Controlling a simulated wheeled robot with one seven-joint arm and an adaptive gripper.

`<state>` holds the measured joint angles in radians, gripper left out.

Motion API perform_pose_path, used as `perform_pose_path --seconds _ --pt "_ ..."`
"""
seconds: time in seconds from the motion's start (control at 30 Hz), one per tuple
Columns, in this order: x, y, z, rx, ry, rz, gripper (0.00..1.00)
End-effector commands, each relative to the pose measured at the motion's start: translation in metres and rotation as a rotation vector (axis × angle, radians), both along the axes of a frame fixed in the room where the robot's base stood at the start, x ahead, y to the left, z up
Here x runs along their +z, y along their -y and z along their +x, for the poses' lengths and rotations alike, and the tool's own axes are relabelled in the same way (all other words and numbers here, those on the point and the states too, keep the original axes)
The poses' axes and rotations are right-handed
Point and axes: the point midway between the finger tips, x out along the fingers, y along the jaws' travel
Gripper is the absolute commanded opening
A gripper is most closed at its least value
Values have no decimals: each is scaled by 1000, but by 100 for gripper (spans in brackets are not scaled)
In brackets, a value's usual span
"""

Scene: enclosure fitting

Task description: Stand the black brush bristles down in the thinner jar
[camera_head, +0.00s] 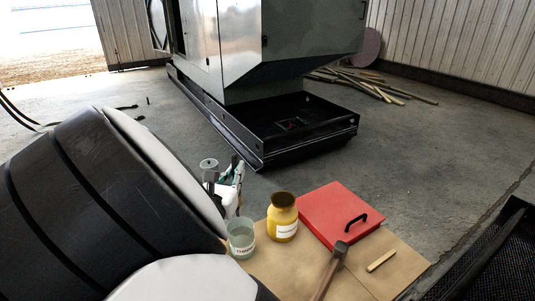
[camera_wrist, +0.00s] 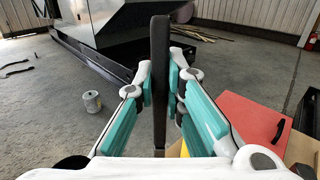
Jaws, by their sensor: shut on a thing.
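My gripper (camera_wrist: 160,82) is shut on a long black bar-like thing, which I take to be the black brush (camera_wrist: 160,45). It stands upright between the fingers in the wrist view; its bristles cannot be made out. In the head view my gripper (camera_head: 231,188) is partly hidden behind my arm. It appears just above and behind the thinner jar (camera_head: 241,245), a clear jar with pale liquid and a red-lettered label. The jar stands at the left of the brown board, close to my arm, and is not visible in the wrist view.
A yellow jar (camera_head: 283,222) stands right of the thinner jar. A red case (camera_head: 336,207), a hammer (camera_head: 330,268) and a small wooden piece (camera_head: 381,260) lie on the brown board (camera_head: 365,283). A grey can (camera_wrist: 92,101) is farther off. A metal enclosure (camera_head: 285,45) stands behind.

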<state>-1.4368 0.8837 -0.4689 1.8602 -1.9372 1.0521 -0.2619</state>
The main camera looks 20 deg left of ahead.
Motion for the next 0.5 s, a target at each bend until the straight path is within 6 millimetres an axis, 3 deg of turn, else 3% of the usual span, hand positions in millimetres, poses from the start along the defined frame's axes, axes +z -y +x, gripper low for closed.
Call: perform_pose_path --seconds 0.5 --pt "-39 0 1 0 0 -1 0"
